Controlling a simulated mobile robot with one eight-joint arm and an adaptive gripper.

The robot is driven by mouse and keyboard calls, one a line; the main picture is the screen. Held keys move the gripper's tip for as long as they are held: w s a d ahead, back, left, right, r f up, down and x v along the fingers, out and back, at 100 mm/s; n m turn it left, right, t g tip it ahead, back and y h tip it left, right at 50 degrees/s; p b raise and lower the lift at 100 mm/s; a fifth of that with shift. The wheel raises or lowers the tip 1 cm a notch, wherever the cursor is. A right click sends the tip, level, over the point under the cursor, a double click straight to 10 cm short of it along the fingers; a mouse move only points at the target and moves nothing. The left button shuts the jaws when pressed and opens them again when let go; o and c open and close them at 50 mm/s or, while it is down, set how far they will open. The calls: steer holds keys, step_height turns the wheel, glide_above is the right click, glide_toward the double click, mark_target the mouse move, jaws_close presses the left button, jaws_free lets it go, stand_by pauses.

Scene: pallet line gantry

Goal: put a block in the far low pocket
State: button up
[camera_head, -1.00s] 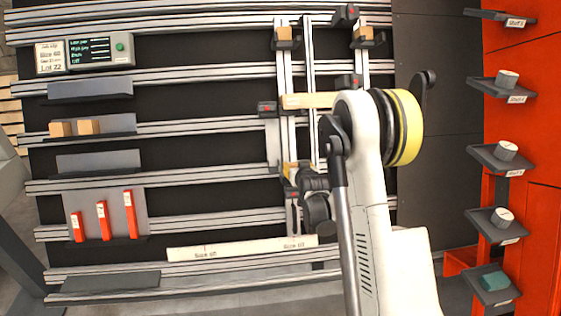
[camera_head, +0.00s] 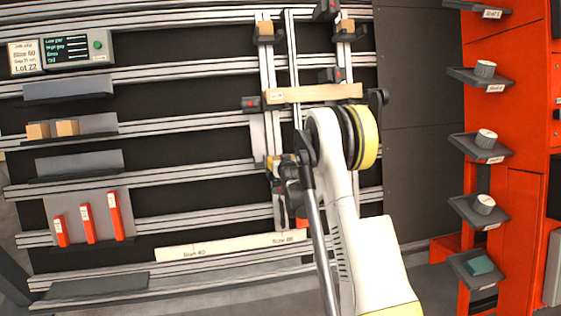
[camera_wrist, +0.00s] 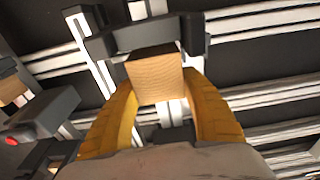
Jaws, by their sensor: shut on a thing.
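My gripper (camera_wrist: 160,118) is shut on a wooden block (camera_wrist: 157,76), its yellow fingers on both sides of it in the wrist view. The block's far end is at a dark pocket (camera_wrist: 101,45) on a vertical rail; I cannot tell how far inside it is. In the head view my gripper (camera_head: 276,160) is at the lower left part of the gantry frame, mostly hidden by my arm. Two upper pockets (camera_head: 266,39) (camera_head: 346,37) each hold a small wooden block (camera_head: 266,27) (camera_head: 348,25). Two more blocks (camera_head: 38,131) (camera_head: 67,127) lie on a left shelf.
A wooden bar (camera_head: 315,93) spans the gantry between red-marked clamps. Several red pieces (camera_head: 88,222) stand on a lower left plate. A pale labelled strip (camera_head: 225,246) lies below. Dark shelves with grey cylinders (camera_head: 484,139) and a teal block (camera_head: 480,264) line the right wall.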

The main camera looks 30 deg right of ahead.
steer(key=shift+f+x, duration=0.2)
steer(key=shift+x, duration=2.25)
steer(key=shift+f, duration=0.1)
steer(key=shift+s+a+f, duration=0.1)
steer(key=shift+s+f, duration=0.05)
steer(key=shift+f, duration=0.15)
steer(key=o, duration=1.2)
steer(key=shift+o, duration=0.2)
steer(key=v, duration=1.2)
